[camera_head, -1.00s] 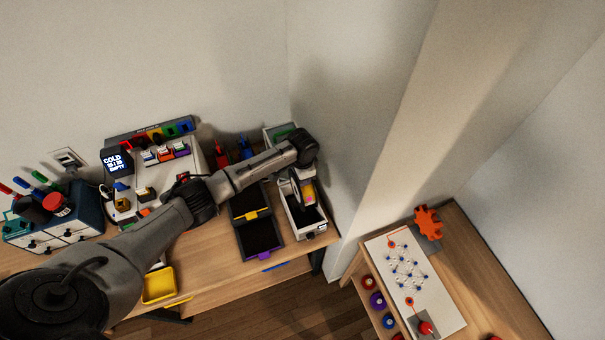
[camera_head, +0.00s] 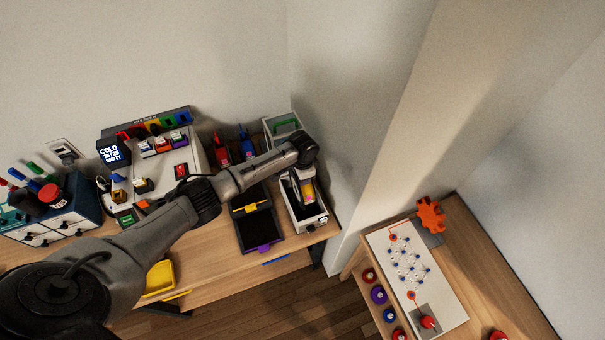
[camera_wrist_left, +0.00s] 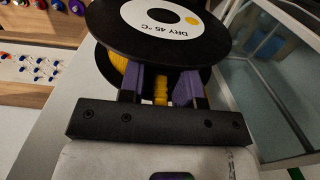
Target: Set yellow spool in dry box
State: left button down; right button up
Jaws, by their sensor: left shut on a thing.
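The yellow spool (camera_wrist_left: 160,40) has black flanges, a white label reading "DRY 45 °C" and yellow filament between the flanges. My left gripper (camera_wrist_left: 160,88) is shut on it with purple fingers, and the spool is tilted in the wrist view. In the head view, the spool (camera_head: 308,190) shows small and partly hidden by my left wrist, at the open white dry box (camera_head: 312,224). It overlaps the box's opening; I cannot tell whether it touches the bottom. My right gripper is not in view.
A black tray (camera_head: 260,232) with yellow and purple clips lies left of the box. A white printer unit (camera_head: 170,175) with coloured parts stands further left. The wall is close behind and right of the box. A yellow bin (camera_head: 159,278) sits at the front edge.

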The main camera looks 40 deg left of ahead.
pick_arm(q)
jog(key=shift+f+b, duration=1.8)
jog(key=shift+f, duration=1.8)
jog(key=c, duration=0.7)
grip_release()
jog(key=shift+c, duration=0.2)
jog(key=shift+f+b, duration=0.1)
jog(key=shift+b, duration=0.2)
notch_tip(320, 180, up, 14)
jog(key=shift+b, duration=0.3)
